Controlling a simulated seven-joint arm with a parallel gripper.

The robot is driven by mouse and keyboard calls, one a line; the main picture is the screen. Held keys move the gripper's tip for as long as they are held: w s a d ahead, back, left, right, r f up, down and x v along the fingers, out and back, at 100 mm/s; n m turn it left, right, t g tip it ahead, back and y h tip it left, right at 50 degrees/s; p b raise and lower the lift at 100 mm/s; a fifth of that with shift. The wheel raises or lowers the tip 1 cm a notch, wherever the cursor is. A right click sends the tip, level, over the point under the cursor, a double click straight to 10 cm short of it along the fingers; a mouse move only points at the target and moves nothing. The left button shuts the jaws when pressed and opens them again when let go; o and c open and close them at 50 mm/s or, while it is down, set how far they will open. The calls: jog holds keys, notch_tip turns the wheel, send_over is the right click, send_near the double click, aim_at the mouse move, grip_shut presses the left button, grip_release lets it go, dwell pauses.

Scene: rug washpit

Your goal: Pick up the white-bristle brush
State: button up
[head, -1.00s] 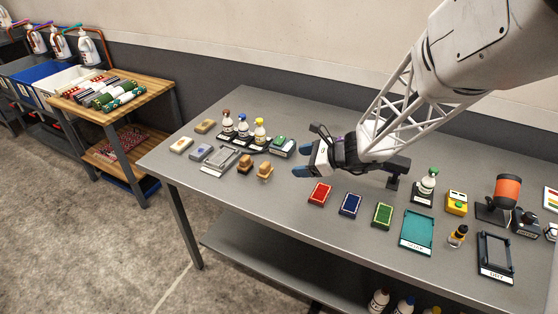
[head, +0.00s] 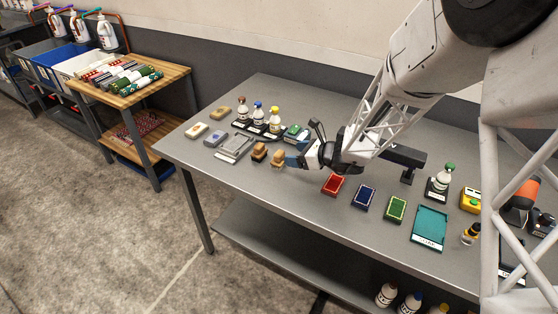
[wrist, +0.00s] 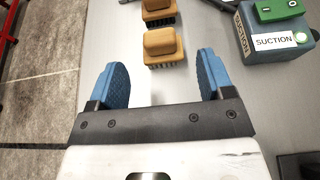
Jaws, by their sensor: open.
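Two wooden-backed brushes stand side by side near the front left of the grey table: the left brush (head: 259,151) and the right brush (head: 277,162). In the wrist view the nearer brush (wrist: 162,44) lies just beyond my fingertips, roughly centred between them, with the farther brush (wrist: 158,11) behind it.
A box labelled SUCTION (wrist: 272,42) stands right of the brushes in the wrist view. A grey tray (head: 234,148), several bottles and small blocks sit behind and left. Red (head: 333,185), blue (head: 363,197) and green pads (head: 396,209) lie to the right.

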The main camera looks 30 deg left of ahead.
aim_at(279, 153)
jog(key=shift+x, duration=0.9)
jog(key=shift+a, duration=0.1)
jog(key=shift+x, duration=2.55)
jog(key=shift+s, duration=0.1)
jog(key=c, duration=0.7)
jog(key=shift+r, duration=0.2)
jog(key=shift+r, duration=1.8)
jog(key=s+d, duration=0.3)
jog(key=s, duration=0.1)
jog(key=s+d, duration=0.3)
jog(key=d, duration=0.1)
jog(key=s+d+r, duration=0.1)
jog(key=s+d, duration=0.3)
jog(key=shift+s, duration=0.35)
